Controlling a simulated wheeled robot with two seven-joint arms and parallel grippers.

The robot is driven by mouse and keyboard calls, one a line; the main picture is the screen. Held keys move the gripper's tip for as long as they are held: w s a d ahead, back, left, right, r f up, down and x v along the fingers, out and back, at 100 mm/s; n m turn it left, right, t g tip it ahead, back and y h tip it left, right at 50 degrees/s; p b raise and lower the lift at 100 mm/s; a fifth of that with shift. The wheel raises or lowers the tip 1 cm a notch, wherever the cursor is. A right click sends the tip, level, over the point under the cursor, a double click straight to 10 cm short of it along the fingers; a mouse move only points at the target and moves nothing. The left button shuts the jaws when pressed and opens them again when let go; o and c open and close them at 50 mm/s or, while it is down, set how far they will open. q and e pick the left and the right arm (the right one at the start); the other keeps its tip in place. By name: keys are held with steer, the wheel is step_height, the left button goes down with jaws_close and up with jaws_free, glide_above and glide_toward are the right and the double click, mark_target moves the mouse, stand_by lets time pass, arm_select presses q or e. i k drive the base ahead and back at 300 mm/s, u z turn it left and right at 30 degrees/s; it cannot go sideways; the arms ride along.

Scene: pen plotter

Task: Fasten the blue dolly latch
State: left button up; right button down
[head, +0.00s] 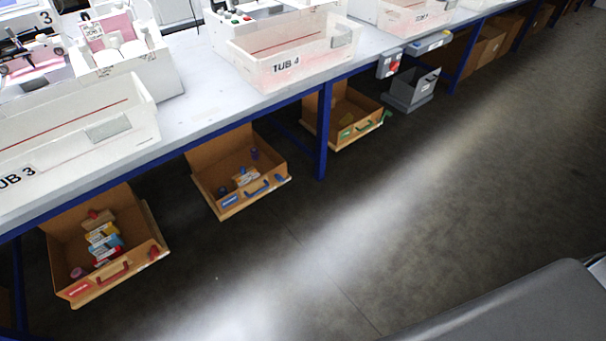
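The blue dolly (205,194) is an open tan box on the floor under the table, near the middle of the head view. Its front has a blue handle (258,188) and a blue label (229,201). A small blue piece (280,178) at the right end of the front looks like the latch. It is too small to tell whether it is fastened. Several small items lie inside the box. Neither of my grippers is in view.
A similar box with a red handle (113,271) stands at the left, and one with a green handle (363,125) at the right. The table (205,122) with blue legs (322,135) overhangs them. A grey bin (411,92) stands farther right. The floor in front is clear.

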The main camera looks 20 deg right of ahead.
mark_target(279, 177)
steer(key=z, duration=0.45)
steer(key=i, duration=1.05)
steer(key=u, duration=2.05)
steer(key=k, duration=1.2)
steer(key=z, duration=2.2)
steer(key=i, duration=0.2)
steer(key=u, duration=0.15)
